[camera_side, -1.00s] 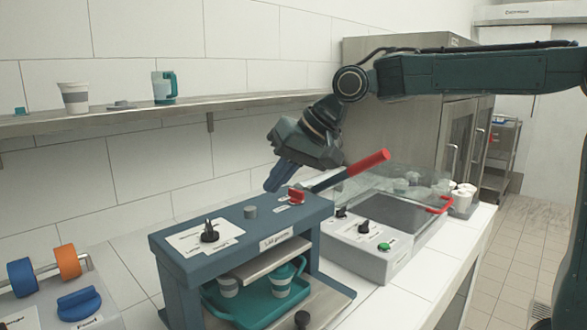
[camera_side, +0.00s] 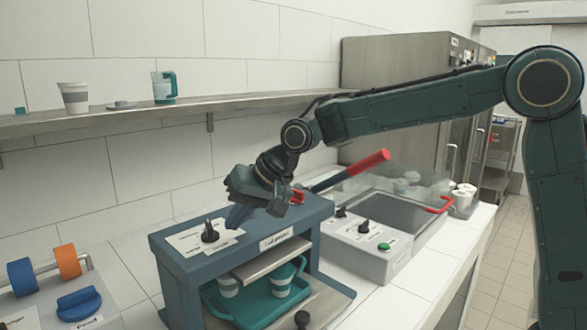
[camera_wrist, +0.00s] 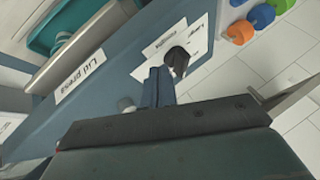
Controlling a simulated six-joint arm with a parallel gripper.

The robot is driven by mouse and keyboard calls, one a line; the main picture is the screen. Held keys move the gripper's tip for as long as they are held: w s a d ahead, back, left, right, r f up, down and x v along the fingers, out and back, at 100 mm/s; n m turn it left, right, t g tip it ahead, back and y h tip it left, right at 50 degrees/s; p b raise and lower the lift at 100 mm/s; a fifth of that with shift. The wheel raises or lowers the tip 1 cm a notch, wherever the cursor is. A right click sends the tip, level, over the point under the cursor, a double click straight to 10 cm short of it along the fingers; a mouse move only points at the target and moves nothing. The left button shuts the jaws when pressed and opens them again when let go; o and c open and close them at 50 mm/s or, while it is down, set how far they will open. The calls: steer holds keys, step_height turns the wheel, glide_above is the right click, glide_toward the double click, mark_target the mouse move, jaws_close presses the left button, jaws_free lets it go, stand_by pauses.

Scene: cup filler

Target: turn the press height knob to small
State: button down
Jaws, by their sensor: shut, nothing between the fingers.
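The press height knob (camera_side: 210,231) is a small black knob on a white label plate on top of the blue lid press (camera_side: 172,259). It also shows in the wrist view (camera_wrist: 178,60), just beyond my fingertips. My gripper (camera_side: 235,222) is shut and empty, pointing down just to the right of the knob in the side view. In the wrist view its closed blue fingers (camera_wrist: 158,76) end close beside the knob; I cannot tell whether they touch it. The label's markings are too small to read clearly.
A teal tray (camera_side: 225,306) with cups sits inside the press. A sealer-like unit (camera_side: 372,262) stands right; a grey box with a blue knob (camera_side: 79,304) stands left.

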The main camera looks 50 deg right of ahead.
mark_target(213, 230)
steer(key=shift+w+a, duration=0.35)
steer(key=shift+a, duration=0.55)
steer(key=shift+a, duration=0.7)
steer(key=shift+w+d, duration=0.15)
steer(key=shift+w, duration=0.05)
steer(key=shift+w+d, duration=0.4)
steer(key=shift+d, duration=0.3)
